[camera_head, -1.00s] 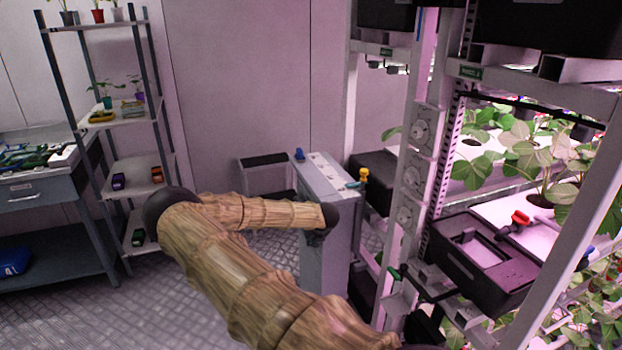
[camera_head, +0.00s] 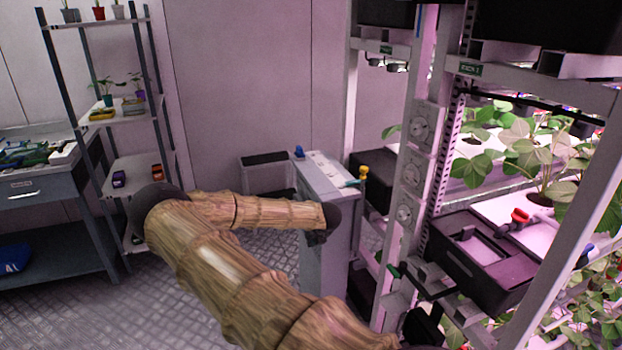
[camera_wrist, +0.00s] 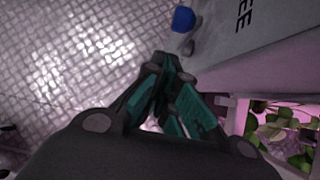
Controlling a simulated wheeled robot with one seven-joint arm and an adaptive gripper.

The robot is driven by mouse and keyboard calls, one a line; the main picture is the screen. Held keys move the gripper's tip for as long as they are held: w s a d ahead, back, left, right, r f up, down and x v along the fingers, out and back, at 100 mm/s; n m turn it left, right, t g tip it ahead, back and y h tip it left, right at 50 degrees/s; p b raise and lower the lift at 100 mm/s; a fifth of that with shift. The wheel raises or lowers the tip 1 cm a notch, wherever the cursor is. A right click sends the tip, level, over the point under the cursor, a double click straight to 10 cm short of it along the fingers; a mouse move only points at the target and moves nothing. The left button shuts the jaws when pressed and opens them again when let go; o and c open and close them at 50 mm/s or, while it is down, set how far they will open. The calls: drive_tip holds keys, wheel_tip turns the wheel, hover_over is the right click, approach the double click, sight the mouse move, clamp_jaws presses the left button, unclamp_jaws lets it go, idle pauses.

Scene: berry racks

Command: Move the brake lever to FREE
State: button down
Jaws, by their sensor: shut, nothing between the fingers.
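A blue knob (camera_wrist: 183,19) on a short grey stem stands beside a grey cabinet face (camera_wrist: 228,55) with the letters "EE" in the wrist view. It looks like the brake lever's end. In the head view a small blue knob (camera_head: 298,151) sits at the left top edge of the grey cabinet (camera_head: 325,170). My gripper (camera_wrist: 164,62) is shut and empty, its dark fingers with teal pads just below the blue knob in the wrist view. A small gap seems to remain, but I cannot tell its depth.
A yellow knob with a teal handle (camera_head: 360,176) is at the cabinet's right edge. Plant racks with a white post (camera_head: 410,170) and a black tray (camera_head: 480,262) stand to the right. A shelf (camera_head: 130,162) stands left. The patterned floor (camera_head: 270,260) is open between.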

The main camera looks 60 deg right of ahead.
wheel_tip(320, 180, up, 7)
drive_tip(key=s+b, duration=0.1)
drive_tip(key=shift+s+f, duration=0.2)
drive_tip(key=shift+s, duration=0.1)
idle(0.4)
drive_tip(key=s+a+f+m+g+y, duration=0.1)
drive_tip(key=s+a+f+m, duration=0.4)
drive_tip(key=a+f+m, duration=0.55)
drive_tip(key=s+a+f+m+g, duration=0.1)
drive_tip(key=s+a+f+m, duration=0.45)
drive_tip(key=a+f, duration=0.9)
drive_tip(key=s+a+m+g+y, duration=0.1)
drive_tip(key=s+a+m, duration=0.3)
drive_tip(key=a, duration=0.6)
drive_tip(key=s+a+m+g+y, duration=0.1)
drive_tip(key=s+a+m, duration=0.3)
drive_tip(key=a, duration=0.6)
drive_tip(key=s+a+m+g+y, duration=0.1)
drive_tip(key=s+a+m, duration=0.3)
drive_tip(key=a, duration=0.6)
drive_tip(key=shift+s+a+r+m+g, duration=0.4)
drive_tip(key=shift+s+r, duration=0.05)
drive_tip(key=shift+s, duration=0.7)
drive_tip(key=shift+d, duration=0.1)
